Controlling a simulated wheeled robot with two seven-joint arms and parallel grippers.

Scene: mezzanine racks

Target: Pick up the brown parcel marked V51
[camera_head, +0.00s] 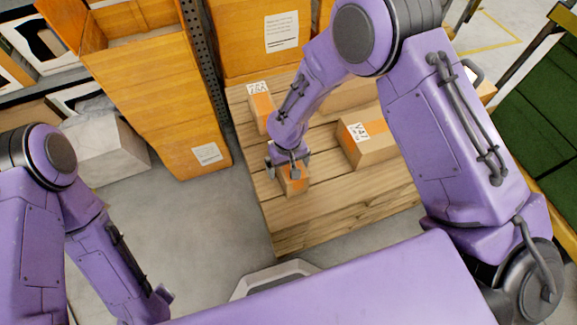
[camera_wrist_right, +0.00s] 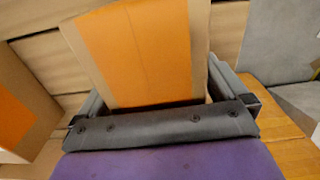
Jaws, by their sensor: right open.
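A small brown parcel (camera_head: 293,183) with an orange band stands near the front left edge of the wooden pallet (camera_head: 330,200). My right gripper (camera_head: 287,166) is directly above it, with its fingers apart. In the right wrist view the parcel (camera_wrist_right: 145,50) lies between the two open fingers, and I see no clear grip on it. Its marking is hidden or not legible, so I cannot confirm V51. My left arm comes in at the lower left, and its gripper's fingers are not visible.
A parcel marked V47 (camera_head: 367,136) stands to the right on the pallet. Another labelled parcel (camera_head: 261,108) stands behind to the left. Large orange boxes (camera_head: 165,105) and a rack upright (camera_head: 205,60) border the pallet. Bare floor (camera_head: 200,220) lies to its left.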

